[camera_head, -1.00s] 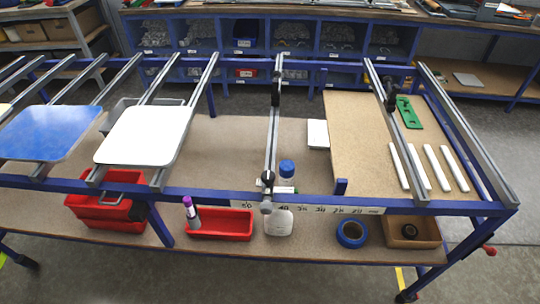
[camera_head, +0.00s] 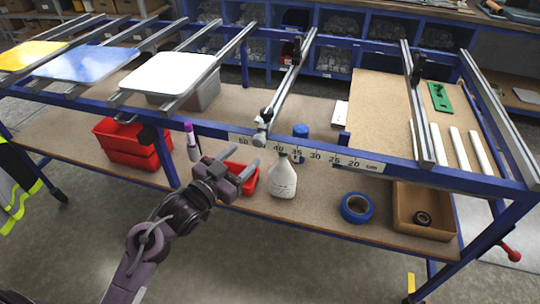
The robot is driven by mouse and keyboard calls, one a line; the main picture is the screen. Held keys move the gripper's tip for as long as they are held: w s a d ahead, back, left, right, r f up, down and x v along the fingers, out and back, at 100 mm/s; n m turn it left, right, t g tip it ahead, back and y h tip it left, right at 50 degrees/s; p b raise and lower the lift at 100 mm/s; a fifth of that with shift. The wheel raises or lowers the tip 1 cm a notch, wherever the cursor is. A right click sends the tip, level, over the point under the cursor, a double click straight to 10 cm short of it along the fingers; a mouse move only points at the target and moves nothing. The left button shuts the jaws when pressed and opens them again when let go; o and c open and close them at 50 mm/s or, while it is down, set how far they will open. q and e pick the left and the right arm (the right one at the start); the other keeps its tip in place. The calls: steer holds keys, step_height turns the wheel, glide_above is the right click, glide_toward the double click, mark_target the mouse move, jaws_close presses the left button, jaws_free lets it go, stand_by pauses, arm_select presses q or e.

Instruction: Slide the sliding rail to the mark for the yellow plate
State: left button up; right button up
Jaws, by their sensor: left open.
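The sliding rail (camera_head: 288,82) is a grey metal bar across the blue frame. Its front end has a dark and silver clamp knob (camera_head: 264,118) and stands between the 50 and 40 on the white scale strip (camera_head: 335,159). The scale runs 50, 40, 35, 30, 25, 20 cm from left to right. The yellow plate (camera_head: 28,55) lies on the rails at the far left. My left gripper (camera_head: 242,164) is open and empty, below and left of the knob, apart from it in the picture. My right gripper is out of view.
A blue plate (camera_head: 86,62) and a white plate (camera_head: 172,72) lie right of the yellow one. On the lower shelf stand a spray bottle (camera_head: 283,179), a red bin (camera_head: 246,180), blue tape (camera_head: 357,208) and a cardboard box (camera_head: 440,218). Another rail (camera_head: 414,105) stands at the right.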

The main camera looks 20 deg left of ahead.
mark_target(255, 143)
arm_select(q)
steer(key=shift+w+d+r, duration=0.1)
steer(key=shift+w+r, duration=0.15)
steer(key=shift+w, duration=0.15)
steer(key=p+x, duration=0.1)
steer(key=x, duration=0.5)
steer(key=shift+w+f, duration=0.1)
steer(key=shift+w, duration=0.1)
steer(key=shift+w+f, duration=0.1)
steer(key=shift+w, duration=0.25)
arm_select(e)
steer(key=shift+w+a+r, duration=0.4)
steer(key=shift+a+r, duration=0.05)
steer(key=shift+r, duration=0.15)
arm_select(q)
steer(key=shift+d, duration=0.1)
jaws_close()
steer(key=d, duration=1.4)
steer(key=shift+s+d+f+p, duration=0.1)
steer(key=shift+s+d+p, duration=0.2)
steer(key=shift+p, duration=0.05)
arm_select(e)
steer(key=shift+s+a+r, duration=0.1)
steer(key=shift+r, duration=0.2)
